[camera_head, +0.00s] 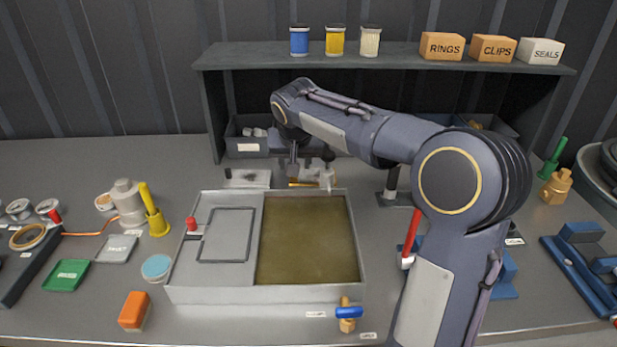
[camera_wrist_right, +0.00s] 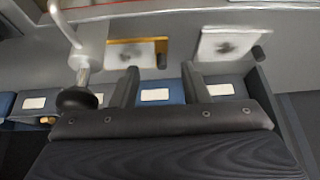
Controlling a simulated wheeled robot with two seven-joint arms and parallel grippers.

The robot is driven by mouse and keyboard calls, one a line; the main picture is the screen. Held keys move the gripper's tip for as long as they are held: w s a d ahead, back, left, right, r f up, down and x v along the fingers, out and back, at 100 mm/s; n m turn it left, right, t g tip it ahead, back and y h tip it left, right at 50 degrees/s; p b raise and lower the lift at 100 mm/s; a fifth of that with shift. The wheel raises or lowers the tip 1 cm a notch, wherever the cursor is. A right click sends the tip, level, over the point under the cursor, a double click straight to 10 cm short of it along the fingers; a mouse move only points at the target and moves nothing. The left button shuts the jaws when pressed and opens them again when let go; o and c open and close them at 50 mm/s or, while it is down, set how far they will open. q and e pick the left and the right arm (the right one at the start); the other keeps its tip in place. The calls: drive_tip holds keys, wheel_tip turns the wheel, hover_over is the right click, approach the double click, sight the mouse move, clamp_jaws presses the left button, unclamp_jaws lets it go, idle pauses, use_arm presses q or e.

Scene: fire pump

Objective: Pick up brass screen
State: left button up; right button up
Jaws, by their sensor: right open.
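A brass-coloured piece (camera_head: 302,184), likely the brass screen, lies just behind the back rim of the grey tray, mostly hidden by it in the head view. In the right wrist view a flat brass rectangle (camera_wrist_right: 130,53) lies ahead of the fingers, slightly left of centre. My right gripper (camera_head: 296,166) reaches over the back of the bench above this piece. In the right wrist view the right gripper (camera_wrist_right: 162,88) shows its two fingers apart with nothing between them. My left gripper is not in view.
The grey tray (camera_head: 215,294) with murky liquid stands in front. A pale block (camera_head: 248,179) lies left of the brass piece. A metal stand with a black knob (camera_wrist_right: 77,98) is close beside the fingers. Bins (camera_head: 245,140) stand behind, under the shelf (camera_head: 400,52).

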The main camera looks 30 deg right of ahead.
sight(313, 172)
drive_tip(key=shift+h, duration=0.3)
drive_tip(key=w, duration=0.1)
drive_tip(key=w+d+f, duration=0.1)
drive_tip(key=w+f, duration=0.1)
drive_tip(key=w, duration=0.1)
drive_tip(key=shift+d+f, duration=0.25)
drive_tip(key=shift+d, duration=0.1)
drive_tip(key=x, duration=0.5)
drive_tip(key=shift+w+d+f, duration=0.15)
drive_tip(key=shift+w+d, duration=0.1)
drive_tip(key=shift+d, duration=0.05)
clamp_jaws()
